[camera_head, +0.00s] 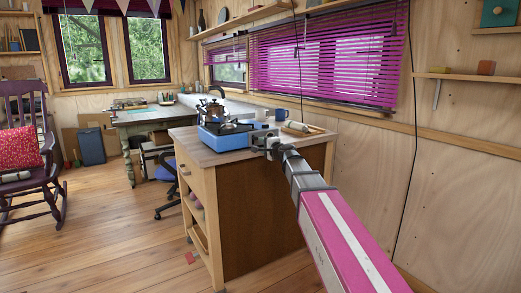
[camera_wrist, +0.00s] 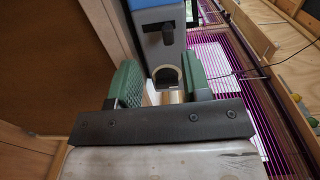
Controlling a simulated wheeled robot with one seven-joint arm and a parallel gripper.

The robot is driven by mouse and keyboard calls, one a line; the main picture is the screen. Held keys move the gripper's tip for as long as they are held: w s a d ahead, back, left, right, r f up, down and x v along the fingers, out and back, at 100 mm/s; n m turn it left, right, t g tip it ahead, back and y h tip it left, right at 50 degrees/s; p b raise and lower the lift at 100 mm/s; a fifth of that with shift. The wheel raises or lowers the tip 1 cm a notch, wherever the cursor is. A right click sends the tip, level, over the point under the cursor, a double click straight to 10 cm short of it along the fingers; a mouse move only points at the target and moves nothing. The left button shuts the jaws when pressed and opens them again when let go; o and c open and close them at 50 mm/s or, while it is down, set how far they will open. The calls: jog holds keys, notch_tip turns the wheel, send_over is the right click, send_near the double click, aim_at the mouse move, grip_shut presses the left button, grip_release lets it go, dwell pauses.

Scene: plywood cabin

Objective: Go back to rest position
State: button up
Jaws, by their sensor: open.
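My gripper (camera_head: 263,146) is at the end of my outstretched pink and grey arm, near the right front side of the blue camping stove (camera_head: 222,139) on the cabinet top. In the wrist view my gripper (camera_wrist: 162,82) shows two green-padded fingers spread apart, with nothing held between them. The stove's grey face with a black knob (camera_wrist: 160,31) shows just beyond the fingertips. Whether the fingers touch the stove cannot be told.
The wooden cabinet (camera_head: 265,218) stands under my gripper. A cup (camera_head: 282,115) and a rolling-pin-like item (camera_head: 297,127) are on its top. A desk (camera_head: 150,117) stands behind, a purple rocking chair (camera_head: 40,180) at left. The floor (camera_head: 110,240) at front left is clear.

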jog(key=s+d+f+n+g+h, duration=0.1)
jog(key=s+d+f+n+g, duration=0.2)
jog(key=f, duration=0.5)
jog(key=s+d+f+n+g+h, duration=0.1)
jog(key=s+d+f+n+g, duration=0.1)
jog(key=s+f, duration=0.45)
jog(key=s+d+f+n+g+h, duration=0.1)
jog(key=s+d+f+n+g, duration=0.15)
jog(key=f, duration=0.75)
jog(key=s+d+f+n+g+h, duration=0.1)
jog(key=s+d+f+g+h, duration=0.2)
jog(key=s+d+f, duration=0.4)
jog(key=s+d+f+n+g+h, duration=0.2)
jog(key=s+d+f+g+h, duration=0.2)
jog(key=s+d+f, duration=0.3)
jog(key=s+f, duration=0.1)
jog(key=s, duration=0.4)
jog(key=shift+s+d+f, duration=0.2)
